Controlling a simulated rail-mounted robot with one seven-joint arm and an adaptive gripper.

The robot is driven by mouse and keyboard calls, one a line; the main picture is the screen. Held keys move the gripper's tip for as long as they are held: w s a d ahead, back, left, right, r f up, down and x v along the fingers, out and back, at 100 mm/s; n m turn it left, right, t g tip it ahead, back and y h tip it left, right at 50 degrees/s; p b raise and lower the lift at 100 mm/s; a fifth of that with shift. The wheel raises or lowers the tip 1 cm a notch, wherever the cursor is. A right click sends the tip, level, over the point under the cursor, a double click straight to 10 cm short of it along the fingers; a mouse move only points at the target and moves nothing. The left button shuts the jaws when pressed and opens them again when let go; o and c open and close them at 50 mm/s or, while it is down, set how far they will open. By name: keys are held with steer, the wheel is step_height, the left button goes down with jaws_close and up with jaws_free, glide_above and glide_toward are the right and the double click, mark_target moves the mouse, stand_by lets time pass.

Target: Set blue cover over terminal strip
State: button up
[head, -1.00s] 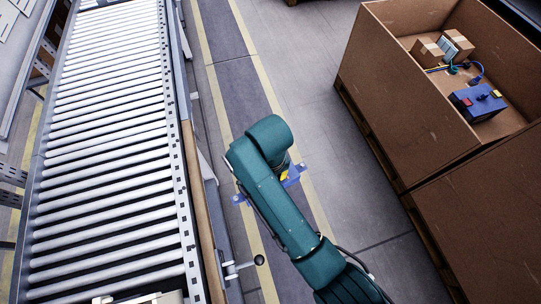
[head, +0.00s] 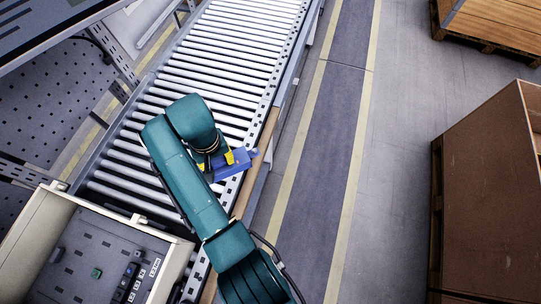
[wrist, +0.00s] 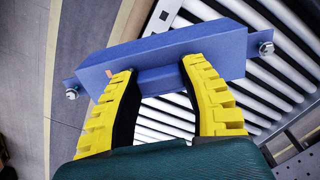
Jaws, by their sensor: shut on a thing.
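The blue cover (wrist: 185,50) is a long box-like piece with a tab and a bolt at each end. My gripper (wrist: 158,72) is shut on it, its yellow fingers at the cover's near side in the wrist view. In the head view the cover (head: 236,166) shows partly beside my gripper (head: 216,162), above the right edge of the roller conveyor. The terminal strip is not clearly seen; a row of small dark and white parts (head: 134,278) sits on the grey panel of the open cabinet (head: 55,210), at the lower left.
The roller conveyor (head: 232,60) runs up the picture beneath my arm. A perforated rack panel (head: 50,100) stands at the left. A large brown crate (head: 490,195) stands at the right, with clear floor (head: 400,150) between.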

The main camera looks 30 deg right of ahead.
steer(key=a+r+n+p, duration=0.1)
steer(key=a+r+n, duration=0.25)
steer(key=a, duration=1.25)
steer(key=a+r+n+p, duration=0.1)
steer(key=a+r+n, duration=0.25)
steer(key=a, duration=1.25)
steer(key=s+a+f+n+b, duration=0.1)
steer(key=s+a+f+b, duration=0.1)
steer(key=s+a+f, duration=0.2)
steer(key=s+a+f+b, duration=0.2)
steer(key=s+a+f, duration=0.2)
steer(key=f, duration=0.3)
steer(key=s+a+f+n+b, duration=0.1)
steer(key=s+a+f+b, duration=0.1)
steer(key=s+a+f, duration=0.2)
steer(key=shift+s+a+f+n, duration=0.1)
steer(key=shift+s+f+n, duration=0.2)
steer(key=shift+s+f, duration=0.4)
step_height(320, 180, down, 4)
steer(key=b, duration=0.3)
steer(key=shift+b, duration=0.3)
steer(key=shift+r, duration=0.1)
steer(key=shift+s+p, duration=0.1)
steer(key=shift+p, duration=0.45)
steer(key=shift+f+b, duration=0.4)
steer(key=shift+f, duration=0.05)
steer(key=shift+r, duration=0.1)
